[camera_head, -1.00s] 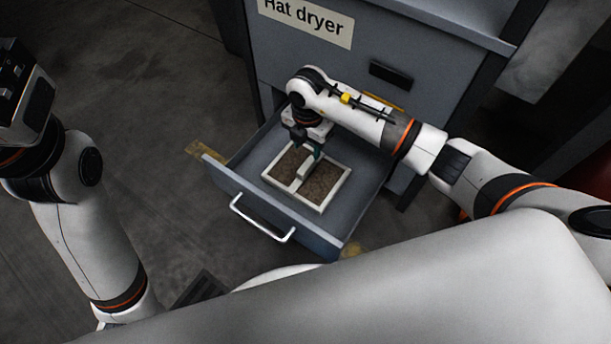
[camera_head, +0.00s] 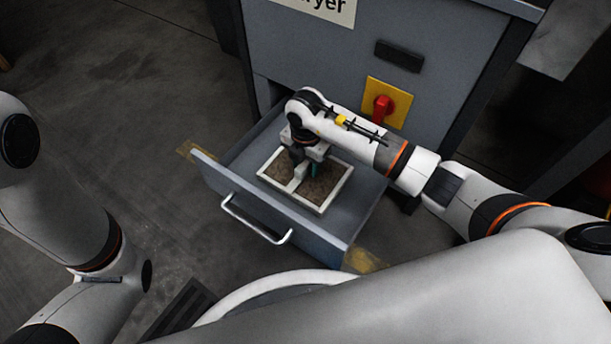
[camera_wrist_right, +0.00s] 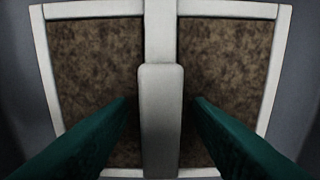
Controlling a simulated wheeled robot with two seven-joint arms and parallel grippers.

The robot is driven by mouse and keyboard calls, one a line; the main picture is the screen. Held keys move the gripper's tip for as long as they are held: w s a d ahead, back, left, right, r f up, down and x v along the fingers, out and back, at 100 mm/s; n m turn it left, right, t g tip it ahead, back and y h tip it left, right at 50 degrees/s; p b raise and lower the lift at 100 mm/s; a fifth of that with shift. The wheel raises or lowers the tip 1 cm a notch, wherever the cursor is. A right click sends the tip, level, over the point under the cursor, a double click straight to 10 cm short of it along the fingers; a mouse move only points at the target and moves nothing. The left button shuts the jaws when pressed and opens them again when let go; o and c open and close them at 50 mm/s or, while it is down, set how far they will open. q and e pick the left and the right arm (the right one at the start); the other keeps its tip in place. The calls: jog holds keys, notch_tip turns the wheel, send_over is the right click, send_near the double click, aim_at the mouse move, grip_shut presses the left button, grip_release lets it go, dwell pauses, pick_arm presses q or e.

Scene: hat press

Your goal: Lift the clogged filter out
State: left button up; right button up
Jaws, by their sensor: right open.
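The clogged filter (camera_head: 326,192) is a white frame with two brown, mottled panels and a pale central bar. It lies flat in the open grey drawer (camera_head: 228,184). In the right wrist view the filter's raised central handle (camera_wrist_right: 160,110) stands between the two green fingers. My right gripper (camera_head: 304,168) is over the filter, pointing down; it also shows in the right wrist view (camera_wrist_right: 162,101). Its fingers are open, one on each side of the handle, with gaps on both sides. My left arm shows at the left, but its gripper is out of view.
The drawer's handle (camera_head: 254,218) is at its front. Behind stands the grey dryer cabinet (camera_head: 330,50), with a dark recessed grip and a red switch (camera_head: 382,107) on a yellow plate. My right forearm passes just in front of the cabinet. Floor at left is clear.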

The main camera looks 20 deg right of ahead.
grip_shut()
jog(key=shift+r, duration=0.15)
